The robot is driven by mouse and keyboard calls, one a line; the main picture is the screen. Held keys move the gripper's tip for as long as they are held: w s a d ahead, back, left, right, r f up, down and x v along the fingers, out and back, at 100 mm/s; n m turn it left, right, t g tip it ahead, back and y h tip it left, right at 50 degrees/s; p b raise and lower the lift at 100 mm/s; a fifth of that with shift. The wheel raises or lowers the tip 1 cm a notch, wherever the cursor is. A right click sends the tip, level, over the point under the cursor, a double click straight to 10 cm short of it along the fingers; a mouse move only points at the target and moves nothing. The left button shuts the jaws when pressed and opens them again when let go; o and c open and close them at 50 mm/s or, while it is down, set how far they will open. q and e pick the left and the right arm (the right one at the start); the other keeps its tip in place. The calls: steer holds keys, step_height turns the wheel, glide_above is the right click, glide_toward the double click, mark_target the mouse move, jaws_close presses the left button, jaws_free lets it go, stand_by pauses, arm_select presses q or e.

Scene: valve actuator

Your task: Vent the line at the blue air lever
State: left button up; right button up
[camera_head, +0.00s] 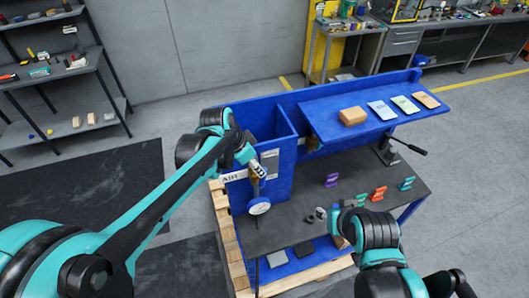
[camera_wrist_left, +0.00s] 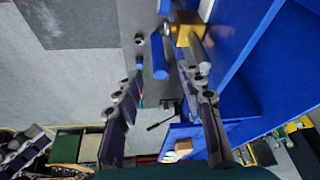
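The AIR label (camera_head: 231,176) is on the front of the blue cabinet. My left gripper (camera_head: 258,170) is in front of the cabinet, beside the label and above a round white gauge (camera_head: 259,206). In the left wrist view my left gripper (camera_wrist_left: 163,85) has its fingers wide apart. A blue bar (camera_wrist_left: 160,56), which looks like the lever handle, lies in the gap near the fingertips. A brass fitting (camera_wrist_left: 187,28) is just beyond it. I cannot tell whether a finger touches the bar. My right gripper (camera_head: 322,214) is low over the dark bench top; its fingers are too small to read.
Purple (camera_head: 332,180), red (camera_head: 378,193) and teal (camera_head: 406,184) pieces stand on the dark bench (camera_head: 285,218). A black-handled lever (camera_head: 408,147) is at the right. A blue shelf (camera_head: 340,95) above holds a cardboard-coloured box (camera_head: 352,116) and several flat pieces.

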mark_target(262, 179)
arm_select(q)
steer(key=x, duration=0.7)
steer(key=shift+w+d+f, duration=0.1)
steer(key=shift+d+f, duration=0.1)
jaws_close()
